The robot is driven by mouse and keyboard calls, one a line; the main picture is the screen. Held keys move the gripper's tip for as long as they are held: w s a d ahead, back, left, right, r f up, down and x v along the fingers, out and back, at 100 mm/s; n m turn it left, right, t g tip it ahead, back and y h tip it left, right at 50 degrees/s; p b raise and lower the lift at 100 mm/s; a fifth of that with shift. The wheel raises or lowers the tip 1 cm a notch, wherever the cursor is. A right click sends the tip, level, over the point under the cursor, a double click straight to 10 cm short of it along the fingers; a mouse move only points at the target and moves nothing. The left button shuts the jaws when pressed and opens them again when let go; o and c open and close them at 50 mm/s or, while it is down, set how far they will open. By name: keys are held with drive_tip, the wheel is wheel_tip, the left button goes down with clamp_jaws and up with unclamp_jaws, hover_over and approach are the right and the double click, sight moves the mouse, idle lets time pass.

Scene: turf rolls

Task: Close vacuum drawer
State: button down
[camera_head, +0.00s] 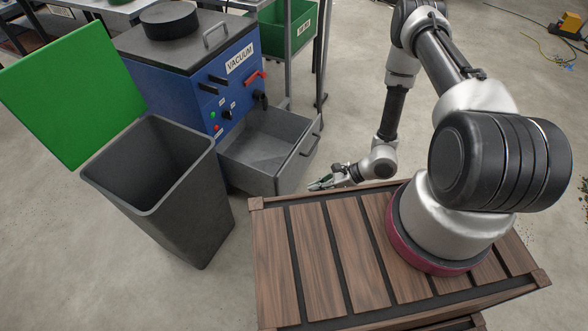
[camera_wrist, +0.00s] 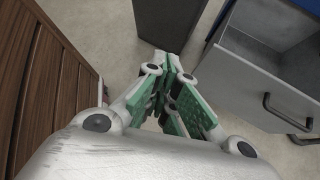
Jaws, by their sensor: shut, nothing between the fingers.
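The grey vacuum drawer (camera_head: 268,146) is pulled out from the blue machine labelled VACUUM (camera_head: 205,75), and its inside looks empty. Its handle (camera_head: 312,137) is on the front panel. In the wrist view the drawer (camera_wrist: 262,72) fills the right side, with its dark handle (camera_wrist: 287,112) near the right edge. My gripper (camera_head: 320,184) is low beside the drawer's front, to the right of and apart from it. In the wrist view my gripper (camera_wrist: 170,72) is shut with its green pads together and nothing between them. The handle is to the right of the fingers there.
A dark grey bin (camera_head: 165,190) stands left of the drawer, with a green panel (camera_head: 65,95) behind it. The bin also shows at the top of the wrist view (camera_wrist: 168,25). A brown slatted platform (camera_head: 320,255) lies in front. A green crate (camera_head: 290,28) is behind.

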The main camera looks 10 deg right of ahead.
drive_tip(key=w+d+f+m+t+h, duration=0.3)
drive_tip(key=w+f, duration=0.1)
drive_tip(key=w, duration=0.6)
approach(285, 173)
wheel_tip(285, 173, down, 4)
drive_tip(key=a, duration=0.1)
drive_tip(key=shift+w+a+r, duration=0.1)
drive_tip(key=shift+w+a, duration=0.7)
drive_tip(key=shift+a, duration=0.05)
drive_tip(key=shift+w, duration=0.1)
